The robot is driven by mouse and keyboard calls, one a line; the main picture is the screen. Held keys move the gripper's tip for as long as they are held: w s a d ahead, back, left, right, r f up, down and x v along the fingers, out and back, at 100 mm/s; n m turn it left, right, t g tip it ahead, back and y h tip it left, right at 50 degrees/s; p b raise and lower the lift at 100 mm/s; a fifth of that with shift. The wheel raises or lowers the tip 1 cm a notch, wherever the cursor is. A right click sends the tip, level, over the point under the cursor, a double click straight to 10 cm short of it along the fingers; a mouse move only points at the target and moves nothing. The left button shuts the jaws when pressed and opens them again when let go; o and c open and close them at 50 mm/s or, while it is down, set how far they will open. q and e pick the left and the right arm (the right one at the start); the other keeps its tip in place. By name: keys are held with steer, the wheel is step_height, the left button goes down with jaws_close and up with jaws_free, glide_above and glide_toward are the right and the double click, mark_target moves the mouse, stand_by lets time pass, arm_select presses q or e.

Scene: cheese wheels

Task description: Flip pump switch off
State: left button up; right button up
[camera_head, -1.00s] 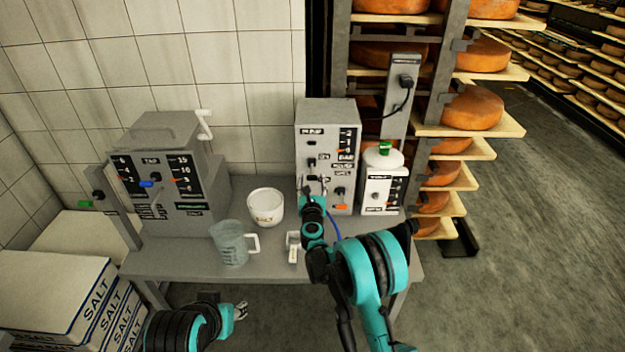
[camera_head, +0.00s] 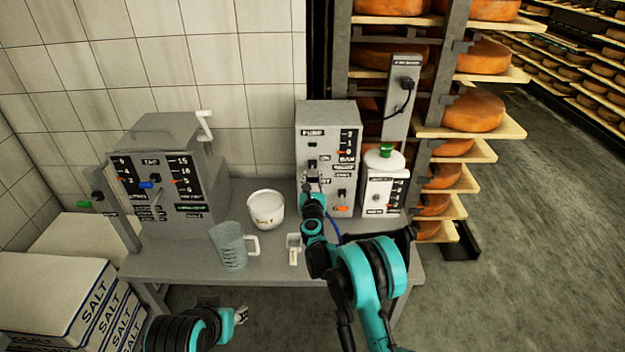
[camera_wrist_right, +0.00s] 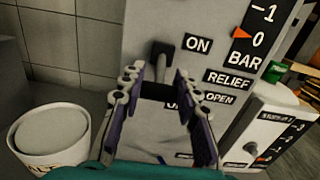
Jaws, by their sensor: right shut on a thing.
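The grey pump box (camera_head: 326,115) stands at the back of the table, with "ON" and "OFF" labels on its front. The pump switch (camera_wrist_right: 161,55) is a grey lever in a dark mount; it points up, beside the "ON" label. My right gripper (camera_wrist_right: 156,82) is at the box front, a finger on each side of the switch, shut on it. In the head view my right gripper (camera_head: 311,187) covers the lower front. In the wrist view the lower label is partly hidden. My left gripper (camera_head: 241,314) is low, in front of the table; its jaws are too small to read.
A white green-capped container (camera_head: 382,185) is right of the box. A grey machine (camera_head: 165,190) stands left; cheese shelves (camera_head: 470,130) are right.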

steer(key=shift+w+f+t+b, duration=0.1)
steer(key=shift+f+t+b, duration=0.15)
steer(key=shift+t+b, duration=0.35)
steer(key=o, duration=1.2)
steer(key=shift+c, duration=0.2)
steer(key=s+f, duration=0.1)
steer(key=s, duration=1.1)
steer(key=shift+f, duration=0.2)
